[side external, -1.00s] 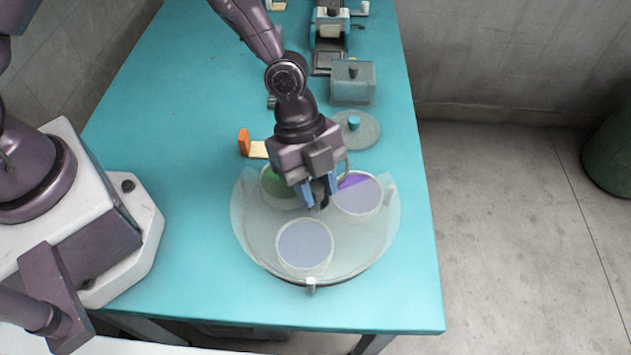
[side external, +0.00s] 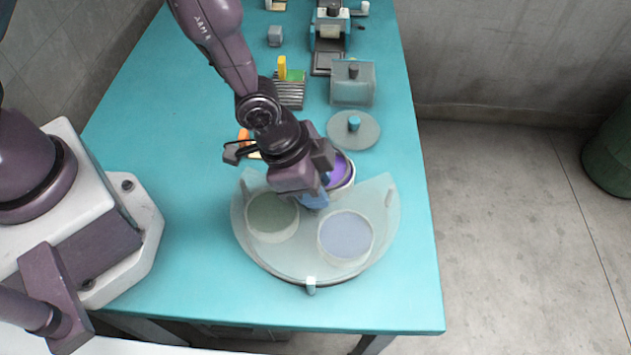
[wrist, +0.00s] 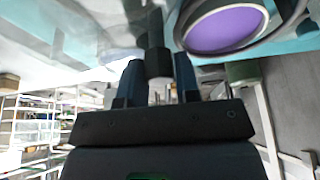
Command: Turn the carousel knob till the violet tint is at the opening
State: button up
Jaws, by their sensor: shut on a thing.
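The carousel is a round turntable under a translucent cover (side external: 385,215) that leaves a gap at its back. The violet tint (side external: 340,167) sits in a round pot at the back, bright and apparently uncovered in the gap, partly hidden by my wrist. It also shows in the wrist view (wrist: 222,28). The green tint (side external: 272,213) at left and the blue-grey tint (side external: 346,235) at front right look dull under the cover. My gripper (side external: 314,203) is at the carousel's middle. In the wrist view its fingers (wrist: 159,75) are shut on the dark knob (wrist: 155,58).
Behind the carousel lie a grey disc (side external: 366,137) with a teal knob and a grey-teal box (side external: 352,88). An orange piece (side external: 243,138) lies at left, partly hidden. A slatted rack (side external: 290,95) stands farther back. The table's right side and front left are clear.

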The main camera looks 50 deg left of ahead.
jog(key=shift+n+t+y, duration=0.4)
jog(key=shift+n+y, duration=0.1)
jog(key=shift+n, duration=1.1)
jog(key=o, duration=0.9)
jog(key=v, duration=1.3)
